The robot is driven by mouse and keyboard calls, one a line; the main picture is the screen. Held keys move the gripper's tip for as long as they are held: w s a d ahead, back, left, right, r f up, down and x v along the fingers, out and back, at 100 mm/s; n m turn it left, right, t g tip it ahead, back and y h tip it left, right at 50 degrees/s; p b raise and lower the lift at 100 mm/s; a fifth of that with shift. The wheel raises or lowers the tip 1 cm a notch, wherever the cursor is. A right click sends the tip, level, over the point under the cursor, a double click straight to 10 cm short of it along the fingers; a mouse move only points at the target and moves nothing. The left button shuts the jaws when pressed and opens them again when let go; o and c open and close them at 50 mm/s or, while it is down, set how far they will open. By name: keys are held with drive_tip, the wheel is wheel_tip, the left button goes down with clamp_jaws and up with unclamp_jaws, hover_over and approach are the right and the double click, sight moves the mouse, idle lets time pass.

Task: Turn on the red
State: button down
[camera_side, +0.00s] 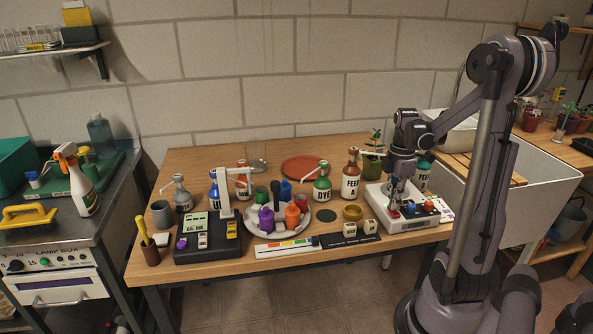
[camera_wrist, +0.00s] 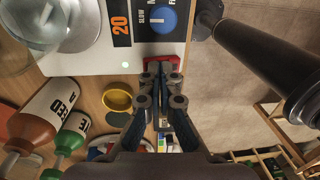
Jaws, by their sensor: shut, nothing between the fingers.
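A white device (camera_wrist: 112,52) has a blue dial (camera_wrist: 161,16) marked with speed words, an orange "20" display and a small green light. A red switch-like part (camera_wrist: 180,63) sits on its front edge. In the wrist view my gripper (camera_wrist: 158,67) is shut and empty, its fingertips over this red part and hiding its middle. I cannot tell whether they touch it, or which way the switch is set. In the side view the white device (camera_side: 405,222) stands at the table's right end, with my gripper (camera_side: 393,208) pointing down at its front left.
Brown FEED bottle (camera_side: 351,180) and green DYE bottle (camera_side: 322,189) stand left of the device. A yellow dish (camera_side: 352,213) is close by. A round tray with coloured bottles and a black scale (camera_side: 208,250) stand further left. The sink (camera_side: 520,190) is at right.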

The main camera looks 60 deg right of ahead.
sight(396, 214)
wheel_tip(396, 214, up, 14)
drive_tip(key=s+a, duration=0.1)
drive_tip(key=shift+s+a, duration=0.25)
drive_tip(key=shift+s, duration=0.05)
idle(0.4)
